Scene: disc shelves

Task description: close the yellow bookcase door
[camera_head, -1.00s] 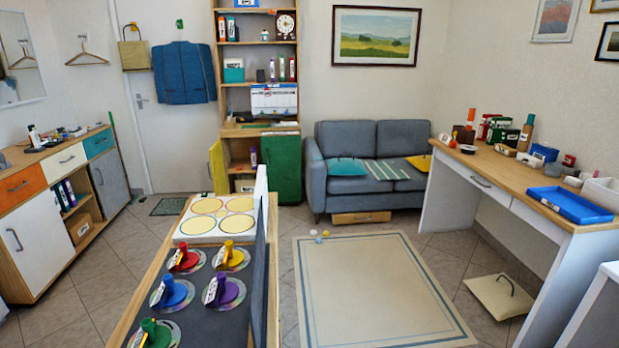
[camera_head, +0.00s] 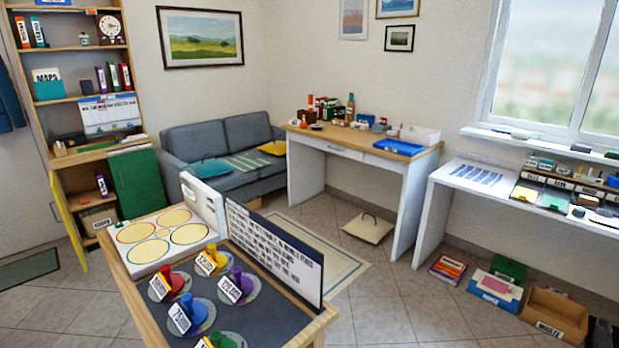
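The bookcase (camera_head: 47,138) stands at the left against the back wall. Its yellow door (camera_head: 68,218) is at the lower left of the cabinet and stands open, swung out toward me and seen nearly edge-on, with a handle on it. Inside the open part I see a binder (camera_head: 101,184) and a box (camera_head: 98,217) on the lower shelves. My gripper is not in view.
A table with colored-handled discs (camera_head: 202,312), a white board with yellow circles (camera_head: 160,238) and an upright sign panel (camera_head: 275,252) stands between me and the bookcase. Floor (camera_head: 60,285) is free left of this table, with a dark green mat (camera_head: 28,268) there.

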